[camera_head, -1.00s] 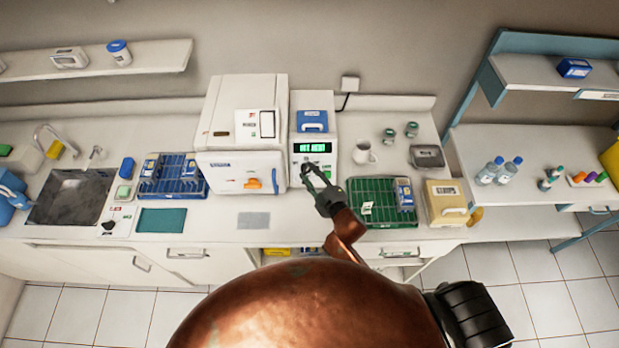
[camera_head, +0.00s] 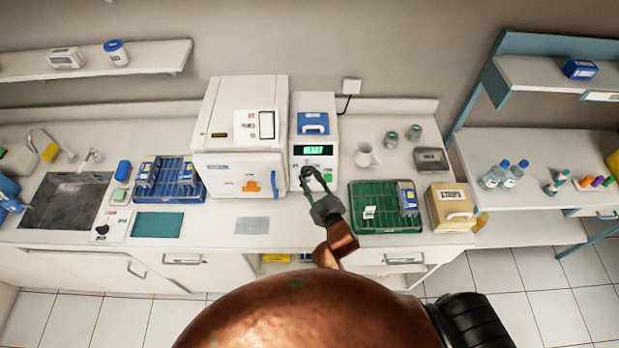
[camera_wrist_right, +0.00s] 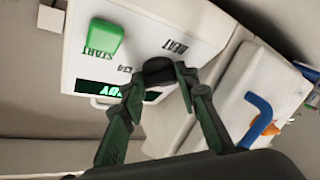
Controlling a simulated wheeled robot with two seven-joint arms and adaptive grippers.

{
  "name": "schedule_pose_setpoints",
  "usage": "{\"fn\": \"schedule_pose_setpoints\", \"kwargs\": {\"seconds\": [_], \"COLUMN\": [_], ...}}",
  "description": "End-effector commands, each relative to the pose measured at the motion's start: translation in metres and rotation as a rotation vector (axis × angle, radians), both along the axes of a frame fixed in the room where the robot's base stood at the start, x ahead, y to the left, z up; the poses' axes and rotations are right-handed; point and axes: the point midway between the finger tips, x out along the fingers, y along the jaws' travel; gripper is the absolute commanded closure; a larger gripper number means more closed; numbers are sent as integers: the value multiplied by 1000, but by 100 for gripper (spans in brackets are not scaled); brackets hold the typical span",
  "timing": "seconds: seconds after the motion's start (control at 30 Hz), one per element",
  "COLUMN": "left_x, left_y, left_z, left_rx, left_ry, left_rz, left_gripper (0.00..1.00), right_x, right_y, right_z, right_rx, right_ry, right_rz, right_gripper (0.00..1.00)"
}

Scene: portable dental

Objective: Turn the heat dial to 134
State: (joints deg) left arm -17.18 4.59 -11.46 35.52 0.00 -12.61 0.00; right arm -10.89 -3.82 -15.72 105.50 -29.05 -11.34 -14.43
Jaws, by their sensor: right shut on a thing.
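The black heat dial (camera_wrist_right: 158,67) is on the white front of a small control unit (camera_head: 300,153), beside the printed HEAT label. My right gripper (camera_wrist_right: 160,78) is shut on the dial, with one finger on each side of it. In the head view it reaches up to the dial from below (camera_head: 311,178). A small printed mark that looks like 134 (camera_wrist_right: 125,69) is next to the dial. The green display (camera_head: 313,150) seems to read READY; the fingers partly cover it in the wrist view. The dial's pointer cannot be made out. My left gripper is not in view.
A green START button (camera_wrist_right: 102,38) is near the dial. A mug (camera_head: 366,155) and a green rack (camera_head: 370,222) are to the right. The counter in front of the unit is clear.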

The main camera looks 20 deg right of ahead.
Motion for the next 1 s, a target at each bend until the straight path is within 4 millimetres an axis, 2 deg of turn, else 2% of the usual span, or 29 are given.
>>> {"fn": "schedule_pose_setpoints", "kwargs": {"seconds": [0.03,0.07,0.3,0.67,0.77,1.0], "left_x": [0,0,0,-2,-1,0], "left_y": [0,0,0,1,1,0], "left_z": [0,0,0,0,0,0], "left_rx": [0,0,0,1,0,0], "left_ry": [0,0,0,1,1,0], "left_rz": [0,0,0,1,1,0], "left_gripper": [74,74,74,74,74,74], "right_x": [1,1,0,-6,-18,-68], "right_y": [1,1,1,-1,-3,-8], "right_z": [1,2,1,0,1,5], "right_rx": [1,1,0,-1,0,0], "right_ry": [-3,-3,-2,0,1,1], "right_rz": [1,1,2,0,-1,0], "right_gripper": [95,70,54,54,54,54]}}
